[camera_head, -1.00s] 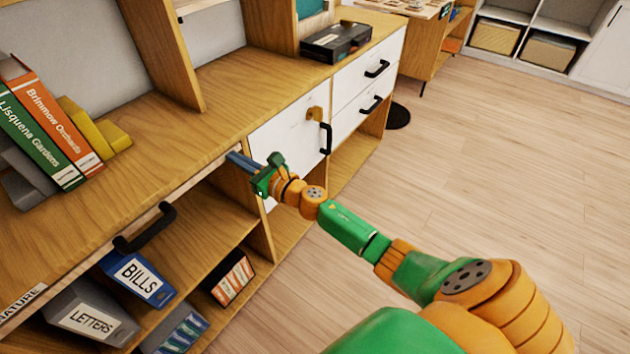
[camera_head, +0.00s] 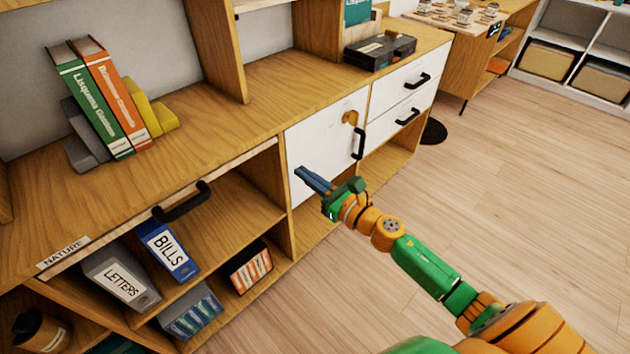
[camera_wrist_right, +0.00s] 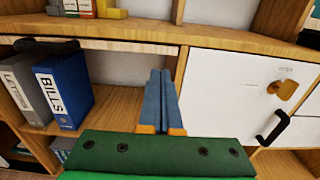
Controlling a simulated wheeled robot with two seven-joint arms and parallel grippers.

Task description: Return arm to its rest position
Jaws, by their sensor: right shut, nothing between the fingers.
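My right arm, green and orange, comes in from the lower right in the head view. Its right gripper (camera_head: 314,180) is shut and empty, with the blue fingers together in front of the white cabinet door (camera_head: 328,150). In the right wrist view the closed fingers (camera_wrist_right: 160,95) point toward the cabinet, between the open shelf and the white door. Whether the fingertips touch the cabinet cannot be told; they appear apart from it. My left gripper is not in view.
An open compartment holds the BILLS binder (camera_head: 168,250) and the LETTERS binder (camera_head: 122,278). A black handle (camera_head: 182,202) juts out above them. Books (camera_head: 98,95) stand on the wooden top, and a black box (camera_head: 380,51) sits farther right.

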